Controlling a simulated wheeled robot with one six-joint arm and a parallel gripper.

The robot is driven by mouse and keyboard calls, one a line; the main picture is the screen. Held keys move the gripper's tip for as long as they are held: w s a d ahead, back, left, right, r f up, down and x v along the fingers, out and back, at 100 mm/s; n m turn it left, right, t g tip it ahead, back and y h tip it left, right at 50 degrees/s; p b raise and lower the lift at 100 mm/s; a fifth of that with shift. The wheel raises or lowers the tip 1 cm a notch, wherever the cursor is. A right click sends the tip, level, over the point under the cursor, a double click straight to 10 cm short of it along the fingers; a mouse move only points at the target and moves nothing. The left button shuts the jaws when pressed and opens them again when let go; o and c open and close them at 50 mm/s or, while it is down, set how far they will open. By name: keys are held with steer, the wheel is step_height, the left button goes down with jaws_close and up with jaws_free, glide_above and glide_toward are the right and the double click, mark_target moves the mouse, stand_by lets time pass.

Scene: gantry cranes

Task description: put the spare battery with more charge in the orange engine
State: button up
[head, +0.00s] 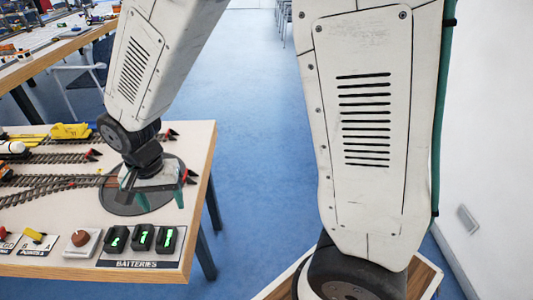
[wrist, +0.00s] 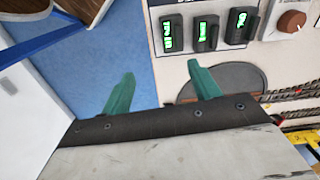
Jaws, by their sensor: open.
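Three dark batteries with green lit displays stand in a row on a plate marked BATTERIES: left (head: 115,239), middle (head: 142,238) and right (head: 167,239). The wrist view shows them in reverse order, right (wrist: 172,35), middle (wrist: 205,34) and left (wrist: 240,25). The displays differ, but I cannot read their charge surely. My gripper (head: 152,194) is open and empty over the table's right end, behind the batteries; its green fingers also show in the wrist view (wrist: 160,72). A small orange shape (head: 5,172) at the left edge may be the orange engine; it is mostly cut off.
A round brown knob (head: 80,239) on a white box stands left of the batteries. A yellow engine (head: 70,131) and toy tracks (head: 50,184) with red end stops lie behind. A dark round plate (head: 137,205) lies under my gripper. The table's right edge is close, with open blue floor beyond.

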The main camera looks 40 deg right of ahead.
steer(key=s+d+r+n, duration=0.3)
steer(key=s+d+r, duration=0.4)
steer(key=d+r, duration=0.45)
steer(key=s+d+r+n+t, duration=0.1)
steer(key=s+d+r+n, duration=0.2)
steer(key=s, duration=0.8)
steer(key=d+r, duration=0.2)
steer(key=d, duration=0.1)
steer(key=shift+r, duration=0.2)
steer(key=shift+s+d, duration=0.15)
steer(key=shift+s, duration=0.3)
steer(key=shift+c, duration=1.4)
